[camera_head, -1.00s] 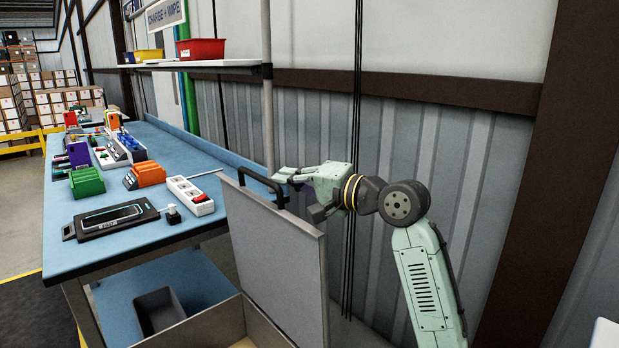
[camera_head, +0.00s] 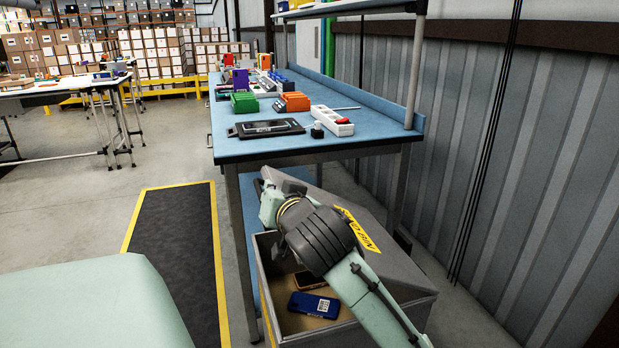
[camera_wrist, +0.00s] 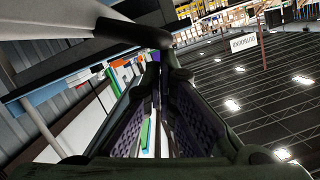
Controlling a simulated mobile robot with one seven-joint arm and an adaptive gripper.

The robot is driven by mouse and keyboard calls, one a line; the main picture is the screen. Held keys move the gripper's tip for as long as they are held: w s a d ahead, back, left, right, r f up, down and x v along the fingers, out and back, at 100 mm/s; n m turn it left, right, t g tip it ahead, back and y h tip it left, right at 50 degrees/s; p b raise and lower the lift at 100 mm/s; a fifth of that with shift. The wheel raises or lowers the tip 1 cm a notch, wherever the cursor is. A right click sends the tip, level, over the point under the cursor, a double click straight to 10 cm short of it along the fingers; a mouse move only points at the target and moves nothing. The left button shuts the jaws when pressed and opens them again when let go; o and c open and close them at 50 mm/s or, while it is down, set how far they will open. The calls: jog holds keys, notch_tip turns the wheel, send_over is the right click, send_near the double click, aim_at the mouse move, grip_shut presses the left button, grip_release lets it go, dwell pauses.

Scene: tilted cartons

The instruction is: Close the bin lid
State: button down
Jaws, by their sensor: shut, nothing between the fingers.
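The grey bin (camera_head: 264,290) stands on the floor with its mouth partly open. Its lid (camera_head: 395,249), with a yellow label, slants over the bin, with a gap under it on the near left side. My gripper (camera_head: 268,207) is at the lid's upper left end; my arm crosses in front of the lid and hides part of it. In the wrist view my fingers (camera_wrist: 156,88) are shut with nothing between them. The lid's dark handle (camera_wrist: 128,32) passes close to the fingertips; I cannot tell whether they touch.
A blue phone (camera_head: 314,304) and another phone (camera_head: 310,280) lie in the bin. The blue workbench (camera_head: 265,148) stands behind it, close to my gripper. A corrugated wall (camera_head: 540,180) is at the right. A black mat (camera_head: 172,250) lies on open floor at the left.

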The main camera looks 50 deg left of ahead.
jog(key=s+a+f+n+t+b, duration=0.1)
jog(key=s+f+b, duration=0.3)
jog(key=f, duration=0.8)
jog(key=s+a+f+n+h+b, duration=0.1)
jog(key=s+a+f+n+b, duration=0.1)
jog(key=f+b, duration=0.7)
jog(key=shift+s+f+n+t, duration=0.4)
jog(key=shift+s+f+n, duration=0.45)
jog(key=shift+f+n, duration=0.4)
